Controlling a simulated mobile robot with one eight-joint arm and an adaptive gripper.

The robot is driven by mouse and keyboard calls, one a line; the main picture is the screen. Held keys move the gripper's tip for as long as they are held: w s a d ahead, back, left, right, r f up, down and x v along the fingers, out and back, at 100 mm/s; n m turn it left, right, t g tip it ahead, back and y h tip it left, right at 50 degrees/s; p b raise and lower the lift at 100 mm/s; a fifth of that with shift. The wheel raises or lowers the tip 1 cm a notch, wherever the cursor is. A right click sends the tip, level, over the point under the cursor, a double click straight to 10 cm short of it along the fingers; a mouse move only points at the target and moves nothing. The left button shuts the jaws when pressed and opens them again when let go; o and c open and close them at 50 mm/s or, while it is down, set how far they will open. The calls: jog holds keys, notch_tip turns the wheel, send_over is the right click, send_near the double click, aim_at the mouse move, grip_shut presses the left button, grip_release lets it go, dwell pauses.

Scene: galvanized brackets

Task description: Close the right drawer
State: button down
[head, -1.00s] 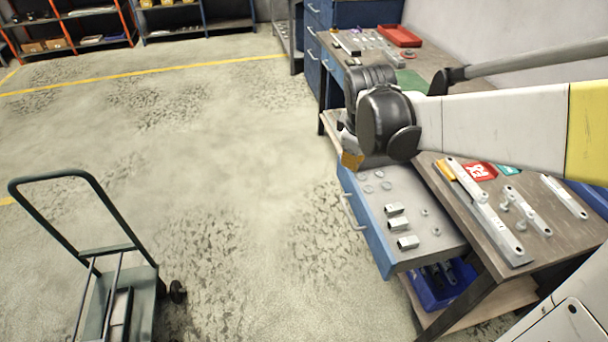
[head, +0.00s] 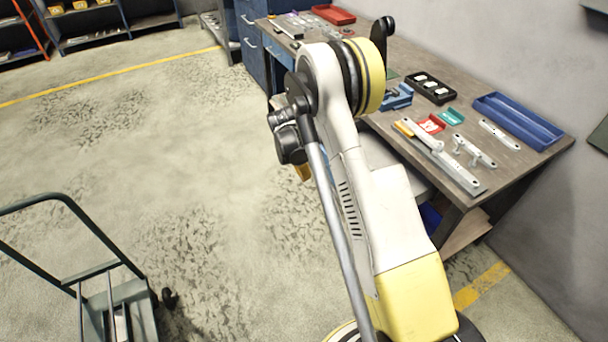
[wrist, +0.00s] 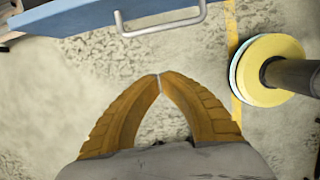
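The right drawer is pulled out from the workbench. In the head view my arm hides most of it, and a strip of its light grey inside (head: 416,182) shows beside the arm. In the wrist view its blue front (wrist: 85,14) crosses the top left, with a pale metal handle (wrist: 165,24). My gripper (wrist: 158,77) has orange fingers whose tips meet with nothing between them. They point toward the handle but are apart from it. In the head view only a bit of orange finger (head: 303,173) shows, in front of the bench.
The workbench (head: 468,112) carries metal brackets (head: 440,155), a blue tray (head: 520,118), a black tray (head: 432,88) and a red tray (head: 333,14). A hand cart (head: 120,300) stands at lower left. Open floor lies between cart and bench.

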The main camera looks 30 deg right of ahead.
jog(key=d+f+b, duration=0.2)
jog(key=d+f, duration=0.3)
jog(key=f, duration=0.1)
jog(key=shift+d+b, duration=0.3)
jog(key=shift+w, duration=0.1)
jog(key=d+b, duration=0.1)
jog(key=d, duration=0.7)
jog(key=d+b, duration=0.1)
jog(key=d, duration=0.8)
jog(key=w+d+b, duration=0.1)
jog(key=d, duration=0.7)
jog(key=shift+d, duration=0.3)
